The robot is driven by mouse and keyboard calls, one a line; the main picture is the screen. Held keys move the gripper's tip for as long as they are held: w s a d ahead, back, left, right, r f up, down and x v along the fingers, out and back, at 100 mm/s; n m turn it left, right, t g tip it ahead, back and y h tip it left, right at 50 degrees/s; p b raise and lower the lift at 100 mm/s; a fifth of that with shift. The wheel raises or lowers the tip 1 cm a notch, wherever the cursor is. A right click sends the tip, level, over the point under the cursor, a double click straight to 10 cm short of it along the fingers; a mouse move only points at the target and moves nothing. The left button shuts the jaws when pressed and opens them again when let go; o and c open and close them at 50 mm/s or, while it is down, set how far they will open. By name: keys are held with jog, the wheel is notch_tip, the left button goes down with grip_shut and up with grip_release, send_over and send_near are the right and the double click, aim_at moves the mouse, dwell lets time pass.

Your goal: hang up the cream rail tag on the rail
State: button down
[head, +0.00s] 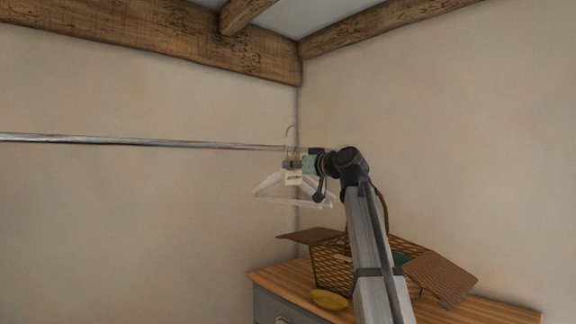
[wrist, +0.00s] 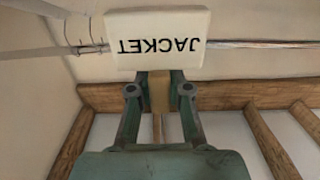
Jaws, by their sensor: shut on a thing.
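The cream rail tag (wrist: 157,25) fills the top of the wrist view, its word JACKET upside down there. My gripper (wrist: 159,90) is shut on the tag's narrow tan part, between its two fingers. In the head view my gripper (head: 291,164) is near the right end of the rail (head: 140,141), with the cream tag (head: 293,179) just below the rail's line. In the wrist view the rail (wrist: 262,44) passes behind the tag. I cannot tell whether tag and rail touch.
Pale hangers (head: 267,186) hang at the rail's right end, close to my gripper; their hooks (wrist: 85,35) show left of the tag. Below, a wooden-topped dresser (head: 282,286) bears an open wicker basket (head: 330,270) and a yellow object (head: 328,299). The rail's left stretch is clear.

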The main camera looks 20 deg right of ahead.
jog(key=v, duration=2.4)
jog(key=shift+d, duration=0.3)
dwell(0.9)
jog(key=shift+s+d, duration=0.1)
jog(key=shift+s, duration=0.05)
